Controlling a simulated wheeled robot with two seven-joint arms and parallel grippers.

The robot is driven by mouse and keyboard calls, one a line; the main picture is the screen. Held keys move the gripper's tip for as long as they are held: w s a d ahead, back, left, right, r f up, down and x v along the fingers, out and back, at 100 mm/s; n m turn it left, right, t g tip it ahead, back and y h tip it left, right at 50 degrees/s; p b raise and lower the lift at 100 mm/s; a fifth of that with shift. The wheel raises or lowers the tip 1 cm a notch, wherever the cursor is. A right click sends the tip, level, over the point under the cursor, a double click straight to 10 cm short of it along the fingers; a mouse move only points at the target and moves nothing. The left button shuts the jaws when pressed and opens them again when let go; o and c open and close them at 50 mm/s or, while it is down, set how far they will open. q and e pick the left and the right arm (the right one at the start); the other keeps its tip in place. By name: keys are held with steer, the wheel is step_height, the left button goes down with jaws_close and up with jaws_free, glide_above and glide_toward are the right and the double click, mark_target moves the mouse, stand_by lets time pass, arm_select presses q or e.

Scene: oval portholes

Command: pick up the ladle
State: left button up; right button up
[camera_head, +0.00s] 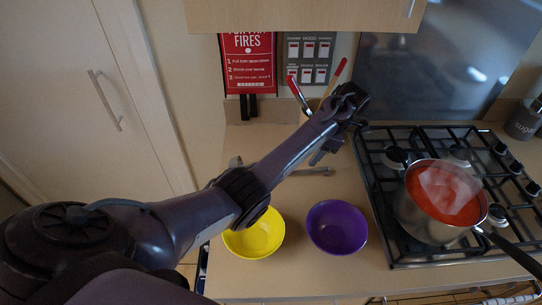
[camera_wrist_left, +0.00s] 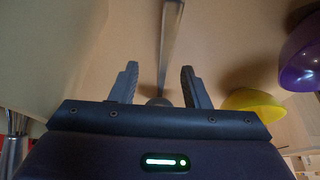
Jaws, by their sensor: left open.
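A grey metal ladle (camera_head: 314,171) lies on the counter, partly hidden behind my left arm in the head view. In the left wrist view its long handle (camera_wrist_left: 170,40) runs down the middle, toward the gap between the fingers. A round grey part shows low between the fingers; I cannot tell if it belongs to the ladle. My left gripper (camera_head: 318,156) is open and points down, close above the right part of the ladle. In the left wrist view its two fingers (camera_wrist_left: 158,84) are apart, with nothing clasped. My right gripper is not in view.
A yellow bowl (camera_head: 255,236) and a purple bowl (camera_head: 337,228) stand at the counter's front. A stove (camera_head: 385,215) on the right carries a pot (camera_head: 420,218) of red soup. Red-handled utensils (camera_head: 341,70) stand behind my arm. Bare counter (camera_head: 285,275) lies in front.

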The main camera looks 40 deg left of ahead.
mark_target(302, 171)
arm_select(q)
steer(key=shift+s+a+f+b, duration=0.2)
steer(key=shift+s+f+b, duration=0.15)
steer(key=shift+s, duration=0.2)
steer(key=shift+s+a+f+b, duration=0.15)
steer(key=shift+s+f+b, duration=0.05)
steer(key=shift+s+f, duration=0.25)
steer(key=shift+s+a+f+p, duration=0.15)
steer(key=shift+s+f+p, duration=0.35)
steer(key=shift+p, duration=0.35)
steer(key=f, duration=0.3)
steer(key=shift+w+a+p, duration=0.15)
steer(key=shift+a+p, duration=0.15)
steer(key=shift+p, duration=0.05)
steer(key=shift+a+f, duration=0.2)
steer(key=shift+f, duration=0.2)
steer(key=c, duration=0.7)
jaws_close()
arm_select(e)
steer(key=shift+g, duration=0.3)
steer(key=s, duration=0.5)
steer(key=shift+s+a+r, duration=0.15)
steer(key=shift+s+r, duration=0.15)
